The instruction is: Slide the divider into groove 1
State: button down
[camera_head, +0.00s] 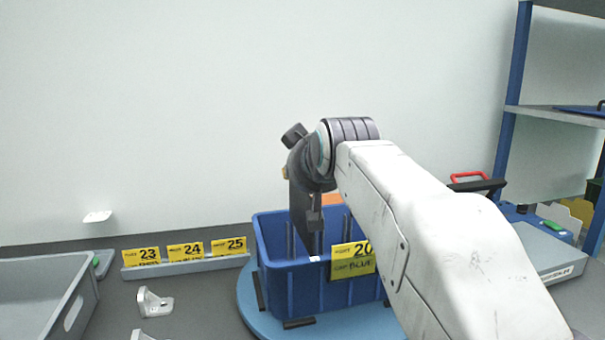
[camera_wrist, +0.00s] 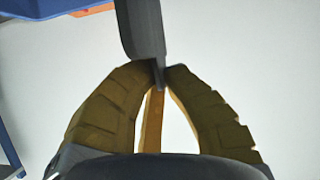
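My gripper (camera_wrist: 160,74) is shut on the narrow tab of a dark grey plate, which looks like the divider (camera_wrist: 142,30). In the head view my wrist hangs over the blue bin (camera_head: 290,290). A dark grey piece, probably the divider (camera_head: 302,205), hangs below it, its lower end inside the bin outline. I cannot tell whether it sits in a groove. Grey upright strips (camera_head: 290,241) show inside the bin. No groove number is readable, so groove 1 cannot be picked out. My arm hides the bin's right side.
The bin stands on a round blue base (camera_head: 300,332) and bears a yellow label 20 (camera_head: 353,260). A grey tray (camera_head: 40,285) is at left, with metal brackets (camera_head: 154,303) beside it. Yellow signs 23 to 25 (camera_head: 185,252) stand behind. A shelf (camera_head: 555,113) is at right.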

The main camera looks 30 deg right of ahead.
aim_at(303, 227)
jog(key=shift+f+b, duration=5.1)
jog(key=shift+f, duration=0.45)
jog(key=c, duration=1.3)
grip_release()
jog(key=shift+c, duration=0.2)
jog(key=v, duration=1.2)
